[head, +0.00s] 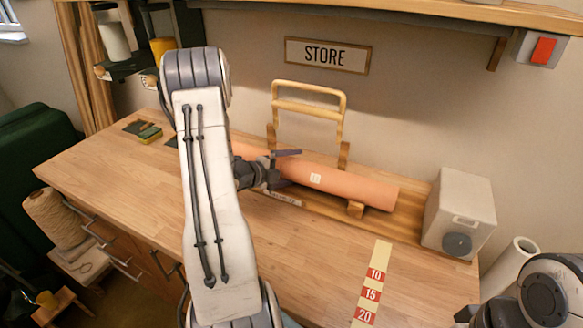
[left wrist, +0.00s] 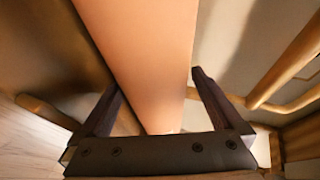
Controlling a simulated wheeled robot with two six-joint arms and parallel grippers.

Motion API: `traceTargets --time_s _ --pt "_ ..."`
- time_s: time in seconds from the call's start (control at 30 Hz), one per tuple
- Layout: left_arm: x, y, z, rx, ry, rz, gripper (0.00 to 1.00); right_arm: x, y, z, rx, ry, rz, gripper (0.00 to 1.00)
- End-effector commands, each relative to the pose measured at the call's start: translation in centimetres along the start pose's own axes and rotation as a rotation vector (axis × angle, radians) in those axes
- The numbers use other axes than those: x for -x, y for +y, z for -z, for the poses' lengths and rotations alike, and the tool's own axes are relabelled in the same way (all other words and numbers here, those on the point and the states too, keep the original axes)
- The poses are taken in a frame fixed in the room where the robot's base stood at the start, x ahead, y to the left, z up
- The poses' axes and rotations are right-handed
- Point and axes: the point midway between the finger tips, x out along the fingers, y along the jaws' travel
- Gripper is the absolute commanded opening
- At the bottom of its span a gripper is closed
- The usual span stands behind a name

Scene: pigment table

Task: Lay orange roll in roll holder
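In the left wrist view the roll (left wrist: 150,50) passes between the two open fingers (left wrist: 155,82). The roll's far left end is hidden behind my left arm. My right gripper is out of view.
A pale box with a dark knob (head: 463,212) stands at the table's right end. A strip numbered 10, 15, 20 (head: 372,290) lies at the front. A shelf (head: 420,12) overhangs the back. The left tabletop is mostly clear.

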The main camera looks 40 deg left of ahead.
Motion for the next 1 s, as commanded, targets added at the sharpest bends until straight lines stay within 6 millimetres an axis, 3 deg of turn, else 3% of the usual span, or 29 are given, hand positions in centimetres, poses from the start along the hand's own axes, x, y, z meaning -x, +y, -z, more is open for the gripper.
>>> traceTargets --time_s 0.27,0.7,1.0 --pt "0.5 0.0 -0.1 0.0 -0.002 0.0 1.0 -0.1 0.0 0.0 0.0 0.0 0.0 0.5" --pt "8.3 0.0 -0.1 0.001 -0.005 0.001 1.0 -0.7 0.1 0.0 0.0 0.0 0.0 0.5" --pt "10.5 0.0 0.0 0.001 0.0 0.0 1.0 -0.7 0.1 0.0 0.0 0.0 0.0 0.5"
